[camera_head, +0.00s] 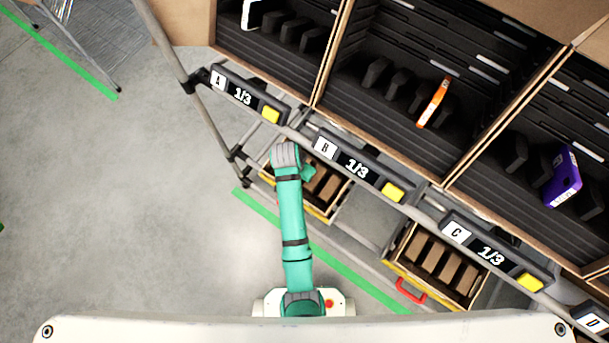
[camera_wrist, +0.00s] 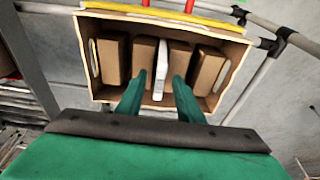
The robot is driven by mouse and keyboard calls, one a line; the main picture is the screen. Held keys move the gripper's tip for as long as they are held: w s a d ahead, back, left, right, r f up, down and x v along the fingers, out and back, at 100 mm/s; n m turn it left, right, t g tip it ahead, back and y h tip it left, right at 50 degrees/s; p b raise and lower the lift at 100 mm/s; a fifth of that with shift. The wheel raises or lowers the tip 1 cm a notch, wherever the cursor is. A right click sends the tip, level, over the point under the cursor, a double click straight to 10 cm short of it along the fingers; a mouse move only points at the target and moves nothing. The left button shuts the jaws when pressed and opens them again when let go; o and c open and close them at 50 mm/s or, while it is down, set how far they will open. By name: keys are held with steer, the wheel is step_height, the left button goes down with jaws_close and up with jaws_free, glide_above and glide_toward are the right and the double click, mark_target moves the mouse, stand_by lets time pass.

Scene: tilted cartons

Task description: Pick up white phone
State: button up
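A thin white phone-like item (camera_wrist: 161,70) stands on edge in a small open carton (camera_wrist: 232,75), in the gap between brown blocks. My gripper (camera_wrist: 160,76) is open in the wrist view. Its two green fingers lie on either side of the white item, with a visible gap on each side; whether the tips reach its depth I cannot tell. In the head view my arm's end (camera_head: 286,155) is over the carton (camera_head: 322,213) below labels A and B; the fingers are hidden there. Another white-edged item (camera_head: 250,14) stands in the upper bin at label A.
Upper bins hold an orange item (camera_head: 433,102) and a purple box (camera_head: 563,178). A rail with labels A (camera_head: 243,95), B (camera_head: 357,166) and C (camera_head: 490,252) runs beside my arm. Another carton (camera_head: 437,262) stands lower right.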

steer(key=shift+x, duration=2.6)
steer(key=shift+d, duration=0.1)
jaws_close()
